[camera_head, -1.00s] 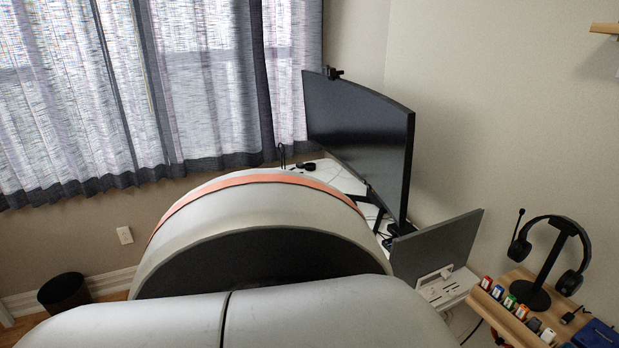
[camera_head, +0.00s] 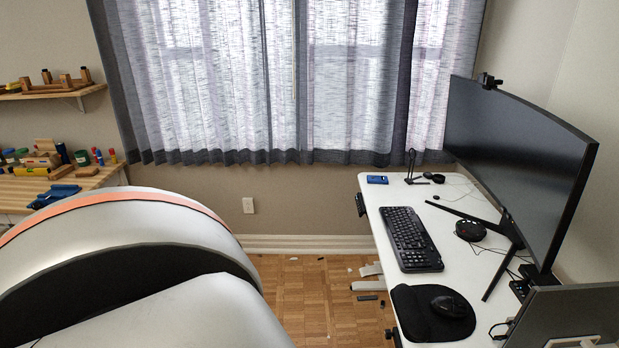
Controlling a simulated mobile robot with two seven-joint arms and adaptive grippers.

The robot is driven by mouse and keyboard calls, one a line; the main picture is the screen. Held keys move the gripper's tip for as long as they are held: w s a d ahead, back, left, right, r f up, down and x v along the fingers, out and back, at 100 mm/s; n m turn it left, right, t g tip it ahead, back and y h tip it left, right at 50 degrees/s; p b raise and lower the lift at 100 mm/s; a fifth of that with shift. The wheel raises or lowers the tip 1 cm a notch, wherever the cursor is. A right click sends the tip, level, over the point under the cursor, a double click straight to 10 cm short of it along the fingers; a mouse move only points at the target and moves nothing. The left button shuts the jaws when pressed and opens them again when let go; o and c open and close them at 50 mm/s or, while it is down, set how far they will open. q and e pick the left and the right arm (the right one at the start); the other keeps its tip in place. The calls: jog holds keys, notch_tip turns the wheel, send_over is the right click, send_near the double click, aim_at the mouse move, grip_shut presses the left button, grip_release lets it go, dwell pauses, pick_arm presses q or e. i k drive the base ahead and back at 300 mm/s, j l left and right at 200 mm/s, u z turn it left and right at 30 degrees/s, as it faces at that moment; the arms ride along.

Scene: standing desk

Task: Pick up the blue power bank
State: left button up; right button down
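A small flat blue object that looks like the power bank (camera_head: 377,180) lies near the far left corner of the white standing desk (camera_head: 398,268). Nothing covers it. A large white and grey arm link of mine with an orange band fills the lower left of the head view, well apart from the desk. Neither of my grippers shows in the view.
On the desk are a keyboard (camera_head: 411,238), a mouse (camera_head: 449,306) on a black pad (camera_head: 413,318), a black puck-shaped device (camera_head: 470,230) and a large monitor (camera_head: 519,160). A workbench (camera_head: 92,181) stands at left. Wooden floor (camera_head: 305,290) lies between.

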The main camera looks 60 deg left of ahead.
aim_at(378, 179)
jog(key=l+u, duration=0.1)
jog(key=u, duration=1.45)
jog(key=i+j+u, duration=0.1)
jog(key=u, duration=1.25)
jog(key=i+z, duration=0.35)
jog(key=i, duration=0.25)
jog(key=i+j+z, duration=0.3)
jog(key=i, duration=0.3)
jog(key=i+l+z, duration=0.1)
jog(key=i+z, duration=0.2)
jog(key=i, duration=1.1)
